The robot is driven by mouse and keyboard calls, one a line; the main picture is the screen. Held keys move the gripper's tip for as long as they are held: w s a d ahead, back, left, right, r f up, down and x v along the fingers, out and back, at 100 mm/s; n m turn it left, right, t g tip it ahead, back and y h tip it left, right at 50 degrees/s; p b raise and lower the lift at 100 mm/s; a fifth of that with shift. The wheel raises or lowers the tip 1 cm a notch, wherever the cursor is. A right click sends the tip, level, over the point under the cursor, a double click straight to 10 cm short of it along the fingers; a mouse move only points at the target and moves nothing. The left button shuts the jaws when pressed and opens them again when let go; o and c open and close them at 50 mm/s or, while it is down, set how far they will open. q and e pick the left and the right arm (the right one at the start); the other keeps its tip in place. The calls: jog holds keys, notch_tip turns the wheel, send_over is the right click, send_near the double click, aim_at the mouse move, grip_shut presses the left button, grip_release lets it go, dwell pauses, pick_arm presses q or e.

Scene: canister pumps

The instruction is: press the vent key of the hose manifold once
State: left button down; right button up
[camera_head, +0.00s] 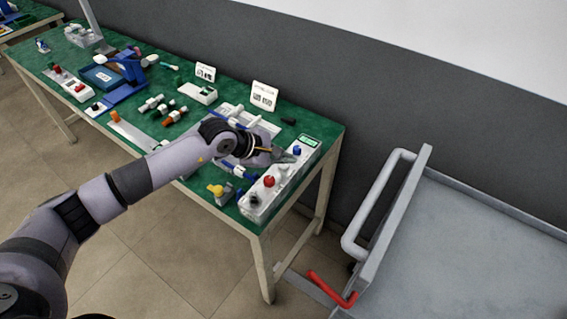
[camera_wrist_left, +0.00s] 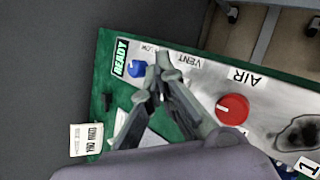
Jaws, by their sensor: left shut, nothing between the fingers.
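The hose manifold (camera_head: 283,180) is a long pale box at the right end of the green table. It carries a lit READY display (camera_head: 309,141), a blue knob (camera_head: 297,150), a red knob (camera_head: 269,181) and a dark knob (camera_head: 254,200). My left gripper (camera_head: 288,157) is shut and empty over the manifold, between the blue and red knobs. In the left wrist view its fingertips (camera_wrist_left: 161,67) lie beside the printed VENT label (camera_wrist_left: 181,58). My right gripper is not in view.
A yellow-topped part (camera_head: 215,190) stands left of the manifold. A white sign (camera_head: 263,96) stands at the table's back edge, near a dark wall. Several small fittings (camera_head: 165,108) lie further left. A grey cart (camera_head: 470,240) stands right of the table.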

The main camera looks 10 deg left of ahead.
aim_at(285, 168)
pick_arm(q)
jog(key=shift+r, duration=0.25)
jog(key=shift+r+p, duration=1.3)
jog(key=shift+r, duration=1.2)
jog(key=shift+d, duration=0.1)
